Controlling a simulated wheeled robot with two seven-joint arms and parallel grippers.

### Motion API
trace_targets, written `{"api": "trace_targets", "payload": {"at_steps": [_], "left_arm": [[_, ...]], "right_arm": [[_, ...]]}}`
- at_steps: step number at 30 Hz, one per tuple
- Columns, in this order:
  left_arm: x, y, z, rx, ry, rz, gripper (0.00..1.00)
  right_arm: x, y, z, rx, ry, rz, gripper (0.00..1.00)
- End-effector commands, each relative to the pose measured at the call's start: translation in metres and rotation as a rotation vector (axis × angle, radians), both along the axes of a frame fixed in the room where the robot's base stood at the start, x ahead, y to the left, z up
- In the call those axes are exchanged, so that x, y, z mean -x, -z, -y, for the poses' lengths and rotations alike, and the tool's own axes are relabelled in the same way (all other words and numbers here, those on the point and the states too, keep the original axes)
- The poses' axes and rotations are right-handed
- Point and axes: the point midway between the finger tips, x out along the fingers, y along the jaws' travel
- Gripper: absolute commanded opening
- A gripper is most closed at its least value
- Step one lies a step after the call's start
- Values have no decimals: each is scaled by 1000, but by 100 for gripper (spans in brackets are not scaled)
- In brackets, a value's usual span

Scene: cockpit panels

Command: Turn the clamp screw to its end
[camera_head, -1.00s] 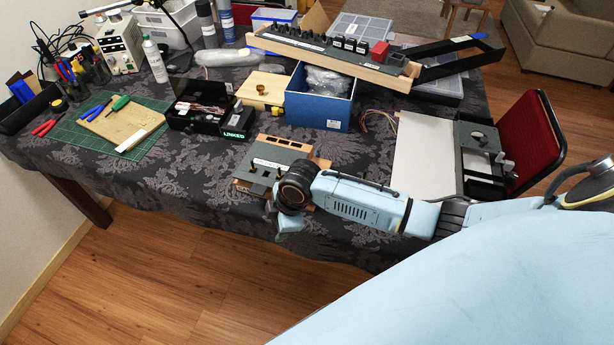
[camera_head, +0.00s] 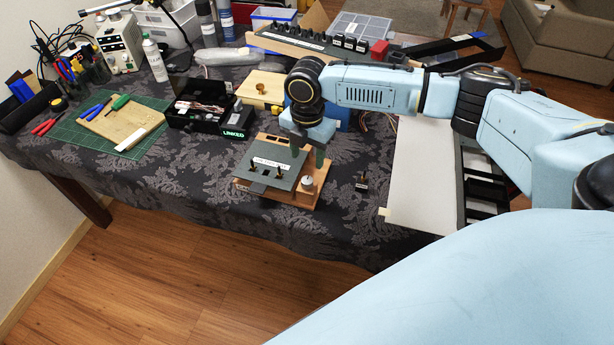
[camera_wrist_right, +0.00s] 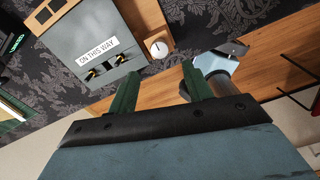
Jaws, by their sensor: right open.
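A board with a grey plate (camera_head: 280,183) on a wooden base lies near the table's front edge. The plate has a white label reading "ON THIS WAY" (camera_wrist_right: 96,46) and two small brass pins standing in dark slots. A round white knob (camera_head: 307,181) sits on the wood at the plate's right; it also shows in the right wrist view (camera_wrist_right: 158,48). I cannot tell for sure which part is the clamp screw. My right gripper (camera_head: 308,166) points down over the board's right side. Its dark green fingers (camera_wrist_right: 161,70) are apart and empty, with the knob just beyond the tips. My left gripper is out of view.
A small dark part (camera_head: 361,183) stands on the cloth right of the board. A white sheet (camera_head: 415,180) lies farther right. A black box (camera_head: 200,110) and a green cutting mat (camera_head: 70,133) are to the left. My right arm partly hides the blue box.

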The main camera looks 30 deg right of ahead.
Motion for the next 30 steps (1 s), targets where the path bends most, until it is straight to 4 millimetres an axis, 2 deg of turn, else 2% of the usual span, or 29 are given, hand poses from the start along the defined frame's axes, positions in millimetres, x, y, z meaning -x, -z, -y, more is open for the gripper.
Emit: {"api": "trace_targets", "payload": {"at_steps": [1, 6, 12, 17, 25, 30], "left_arm": [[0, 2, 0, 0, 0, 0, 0], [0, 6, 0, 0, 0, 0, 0], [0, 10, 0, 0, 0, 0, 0], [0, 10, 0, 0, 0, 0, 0], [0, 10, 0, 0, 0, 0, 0], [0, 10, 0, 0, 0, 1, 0]], "right_arm": [[1, 14, 0, 0, 0, -3, 50], [0, 49, 0, 0, 1, -1, 50], [0, 76, -1, -1, 0, 0, 50], [0, 85, -1, 0, 0, 1, 50], [0, 86, -1, -1, 0, 2, 50], [0, 86, -1, -1, 0, 2, 29]]}}
